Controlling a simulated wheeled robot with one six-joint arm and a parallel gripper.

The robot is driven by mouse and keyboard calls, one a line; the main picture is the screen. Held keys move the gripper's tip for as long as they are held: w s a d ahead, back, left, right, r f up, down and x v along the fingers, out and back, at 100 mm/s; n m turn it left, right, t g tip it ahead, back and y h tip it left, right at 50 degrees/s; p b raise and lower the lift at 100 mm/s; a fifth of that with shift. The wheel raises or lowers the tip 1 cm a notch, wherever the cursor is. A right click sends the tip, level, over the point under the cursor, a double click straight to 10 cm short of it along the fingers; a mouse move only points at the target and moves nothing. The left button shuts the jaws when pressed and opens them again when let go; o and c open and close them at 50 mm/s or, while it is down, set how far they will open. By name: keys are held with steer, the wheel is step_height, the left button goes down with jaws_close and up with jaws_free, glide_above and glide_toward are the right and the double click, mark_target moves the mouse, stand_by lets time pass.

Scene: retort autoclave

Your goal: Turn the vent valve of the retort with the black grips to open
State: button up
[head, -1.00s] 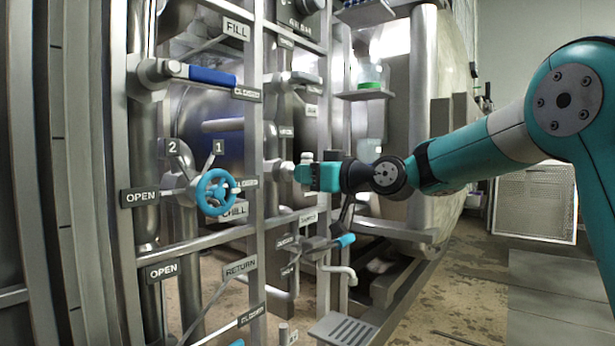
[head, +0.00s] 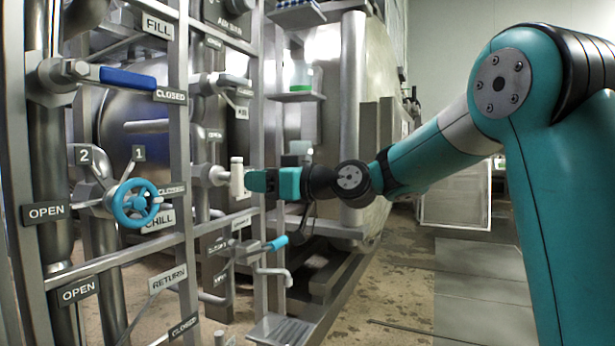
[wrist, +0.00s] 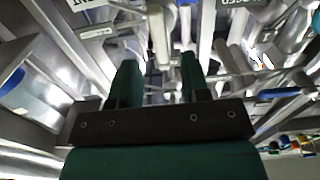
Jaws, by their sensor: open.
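My gripper (head: 258,180) is open, its teal fingers pointing left at the pipe frame. A cream T-shaped handle (head: 237,178) on a short metal stem stands just at the fingertips in the head view. In the wrist view, my gripper (wrist: 158,72) shows two separated fingers, with a pale bar (wrist: 157,35) beyond and between their tips; nothing is held. Whether a finger touches the handle I cannot tell. No label reading VENT is legible, and no black grip is clearly visible. The retort's large metal body (head: 350,120) lies behind the frame.
A light-blue handwheel (head: 135,204) is above the CHILL label, left of my gripper. A blue lever (head: 128,77) is near the FILL label, and a cyan-tipped lever (head: 276,243) sits below my gripper. Upright bars and pipes crowd the left. The floor at right (head: 480,290) is open.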

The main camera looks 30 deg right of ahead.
steer(key=p+v, duration=0.1)
steer(key=v, duration=1)
steer(key=shift+p, duration=0.35)
steer(key=shift+s+d, duration=0.1)
steer(key=shift+s, duration=0.05)
